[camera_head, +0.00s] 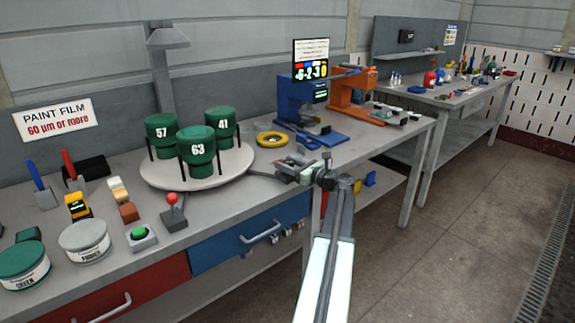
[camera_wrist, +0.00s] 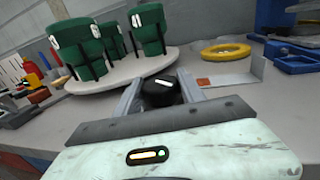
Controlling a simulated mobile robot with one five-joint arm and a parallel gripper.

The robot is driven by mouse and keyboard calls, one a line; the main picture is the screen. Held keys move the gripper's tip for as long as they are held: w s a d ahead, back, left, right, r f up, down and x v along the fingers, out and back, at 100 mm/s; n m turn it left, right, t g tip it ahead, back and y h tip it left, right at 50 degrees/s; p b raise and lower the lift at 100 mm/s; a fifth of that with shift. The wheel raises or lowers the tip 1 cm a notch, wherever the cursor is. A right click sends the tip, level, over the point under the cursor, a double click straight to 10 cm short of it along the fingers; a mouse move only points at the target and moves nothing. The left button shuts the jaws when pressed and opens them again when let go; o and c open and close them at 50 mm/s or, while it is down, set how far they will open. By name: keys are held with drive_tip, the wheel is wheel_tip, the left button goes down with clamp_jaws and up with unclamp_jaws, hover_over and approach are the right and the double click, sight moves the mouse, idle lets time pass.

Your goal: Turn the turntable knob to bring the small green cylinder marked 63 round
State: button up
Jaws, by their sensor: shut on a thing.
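The small green cylinder marked 63 (camera_head: 197,160) stands upright at the front of the round white turntable (camera_head: 165,180) in the head view. Green cylinders marked 57 (camera_head: 161,136) and 41 (camera_head: 222,126) stand behind it, left and right. The black turntable knob (camera_wrist: 158,93) with a white line is between my fingers in the wrist view. My gripper (camera_head: 300,170) is shut on the knob, right of the turntable; it hides the knob in the head view.
A yellow ring (camera_head: 271,139) and a blue device (camera_head: 310,110) are behind my gripper. A red-knobbed lever (camera_head: 173,208), a green button box (camera_head: 139,237) and paint tins (camera_head: 84,241) stand at the front left. The bench top right of the gripper is mostly clear.

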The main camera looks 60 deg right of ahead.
sight(293, 166)
drive_tip(key=shift+f+n+y, duration=0.1)
drive_tip(key=shift+n+y, duration=0.4)
drive_tip(key=shift+y, duration=0.3)
idle(1.4)
drive_tip(key=o, duration=1.4)
drive_tip(key=shift+c, duration=0.2)
drive_tip(key=s, duration=0.7)
drive_tip(key=shift+s+a, duration=0.25)
drive_tip(key=shift+s, duration=0.15)
